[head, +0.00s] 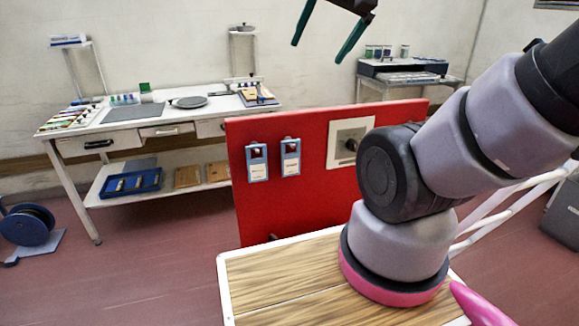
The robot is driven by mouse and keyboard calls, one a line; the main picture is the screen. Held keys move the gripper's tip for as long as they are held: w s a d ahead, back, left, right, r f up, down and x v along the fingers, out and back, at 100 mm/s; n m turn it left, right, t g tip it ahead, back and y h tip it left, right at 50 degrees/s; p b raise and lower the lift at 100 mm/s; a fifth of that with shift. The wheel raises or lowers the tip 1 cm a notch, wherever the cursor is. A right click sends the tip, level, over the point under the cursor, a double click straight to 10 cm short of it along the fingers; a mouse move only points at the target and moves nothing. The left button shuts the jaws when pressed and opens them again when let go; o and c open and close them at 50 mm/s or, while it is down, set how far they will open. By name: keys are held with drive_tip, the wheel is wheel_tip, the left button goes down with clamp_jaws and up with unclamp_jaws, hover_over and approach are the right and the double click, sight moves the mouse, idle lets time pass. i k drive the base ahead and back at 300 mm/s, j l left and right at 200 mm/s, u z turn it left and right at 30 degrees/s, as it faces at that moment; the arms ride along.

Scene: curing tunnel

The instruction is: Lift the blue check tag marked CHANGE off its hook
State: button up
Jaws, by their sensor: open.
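Two blue-framed tags with white labels hang side by side on hooks on a red upright panel (305,215). The left tag (257,163) and the right tag (291,158) look alike. The print on both is too small to read, so I cannot tell which is marked CHANGE. My gripper (326,50) is at the top of the head view, open, with two dark green fingers pointing down and nothing between them. It is above the panel and apart from both tags.
A pale square plate with a dark knob (350,142) is right of the tags. A wood-topped table (270,278) stands before the panel. A white workbench (120,135) with tools is behind left, and a printer-like machine (402,68) is behind right. A cable reel (28,228) lies far left.

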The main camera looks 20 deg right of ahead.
sight(257, 168)
drive_tip(key=k+l+z, duration=0.1)
drive_tip(key=k+z, duration=0.25)
drive_tip(key=k, duration=0.15)
drive_tip(key=j+z, duration=0.25)
drive_tip(key=z, duration=0.2)
drive_tip(key=j+z, duration=0.25)
drive_tip(key=z, duration=0.25)
drive_tip(key=k+j+z, duration=0.1)
drive_tip(key=z, duration=0.35)
drive_tip(key=k+j+z, duration=0.15)
drive_tip(key=k+j, duration=0.15)
drive_tip(key=j, duration=0.2)
drive_tip(key=k+j+z, duration=0.2)
drive_tip(key=j, duration=0.3)
drive_tip(key=k+j+z, duration=0.15)
drive_tip(key=k+j, duration=0.25)
